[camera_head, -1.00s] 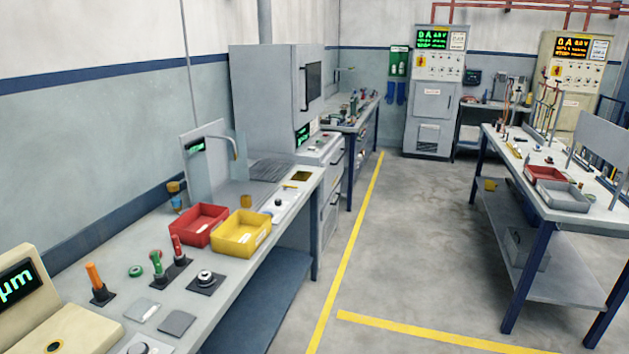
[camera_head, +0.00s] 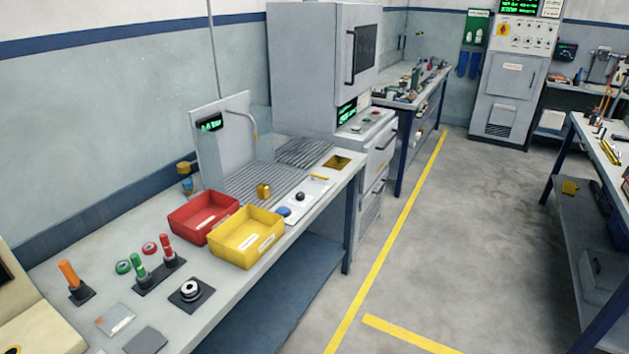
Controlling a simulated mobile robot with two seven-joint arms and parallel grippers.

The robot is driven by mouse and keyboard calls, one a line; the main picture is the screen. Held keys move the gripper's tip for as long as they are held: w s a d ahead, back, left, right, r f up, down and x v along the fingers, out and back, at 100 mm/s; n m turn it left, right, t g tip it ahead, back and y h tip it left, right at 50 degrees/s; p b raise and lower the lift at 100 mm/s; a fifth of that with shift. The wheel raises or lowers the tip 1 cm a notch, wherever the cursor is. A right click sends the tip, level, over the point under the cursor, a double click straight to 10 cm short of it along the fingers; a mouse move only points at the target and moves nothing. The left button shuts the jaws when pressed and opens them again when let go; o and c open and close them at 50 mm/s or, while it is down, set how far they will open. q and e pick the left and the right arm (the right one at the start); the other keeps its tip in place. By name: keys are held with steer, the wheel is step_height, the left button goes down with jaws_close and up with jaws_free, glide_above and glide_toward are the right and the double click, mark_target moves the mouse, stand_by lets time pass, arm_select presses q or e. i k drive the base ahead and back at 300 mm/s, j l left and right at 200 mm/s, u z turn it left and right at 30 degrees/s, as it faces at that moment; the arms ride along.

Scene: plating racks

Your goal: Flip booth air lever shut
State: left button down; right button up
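A small booth (camera_head: 226,108) with a grey back panel, a clear side sheet, a green-lit display and a curved spout stands on the left bench, over a ribbed grey deck. I cannot clearly make out the air lever. A small fitting (camera_head: 184,172) with a yellow-brown top and a blue part stands at the booth's left side; whether it carries the lever is too small to tell. A white plate (camera_head: 305,196) with a dark knob lies right of the booth. Neither of my grippers is in view.
A red bin (camera_head: 183,227) and a yellow bin (camera_head: 228,258) stand on the bench in front of the booth. Orange, green and red handled tools stand at left. A tall grey cabinet (camera_head: 305,60) is behind. The floor (camera_head: 440,250) to the right is clear.

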mark_target(313, 175)
steer(key=i+l+u, duration=0.3)
steer(key=u, duration=0.2)
steer(key=i+l+u, duration=0.2)
steer(key=l+u, duration=0.3)
steer(key=i+l+u, duration=0.1)
steer(key=l, duration=0.2)
steer(key=i+l+u, duration=0.1)
steer(key=l, duration=0.2)
steer(key=i+l+u, duration=0.1)
steer(key=l, duration=0.25)
steer(key=i+l, duration=0.1)
steer(key=l, duration=0.3)
steer(key=i+l, duration=0.15)
steer(key=l, duration=0.25)
steer(key=i+l, duration=0.1)
steer(key=l, duration=0.3)
steer(key=i+l, duration=0.1)
steer(key=l, duration=0.3)
